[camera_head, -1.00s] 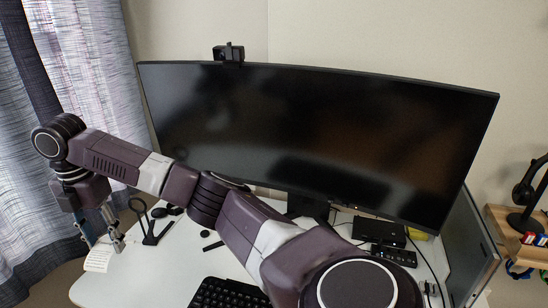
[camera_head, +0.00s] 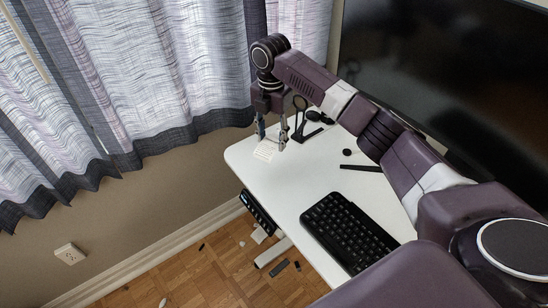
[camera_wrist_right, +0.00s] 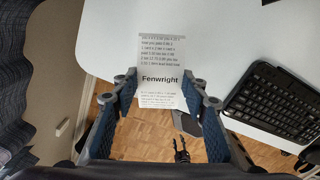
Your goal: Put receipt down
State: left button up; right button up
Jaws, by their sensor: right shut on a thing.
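The receipt (camera_head: 264,152) is a small white printed slip at the desk's far left corner in the head view. In the right wrist view the receipt (camera_wrist_right: 163,60) shows printed lines and the word "Fenwright". My right gripper (camera_head: 272,138) points down over the corner and is shut on the receipt, with a finger at each side of it. Whether the slip touches the white desk (camera_head: 300,180) I cannot tell.
A black keyboard (camera_head: 348,230) lies on the desk near its front edge. A black stand (camera_head: 302,118) with dark items is behind the gripper. The large monitor (camera_head: 430,70) stands at the right. Curtains hang at the left, and several small things lie on the wooden floor.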

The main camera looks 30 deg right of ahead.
aim_at(272, 168)
notch_tip(272, 168, down, 10)
jog(key=shift+r, duration=0.25)
dwell(0.3)
jog(key=o, duration=0.7)
jog(key=shift+f, duration=0.1)
jog(key=shift+c, duration=0.2)
notch_tip(272, 168, up, 12)
jog(key=shift+r, duration=0.2)
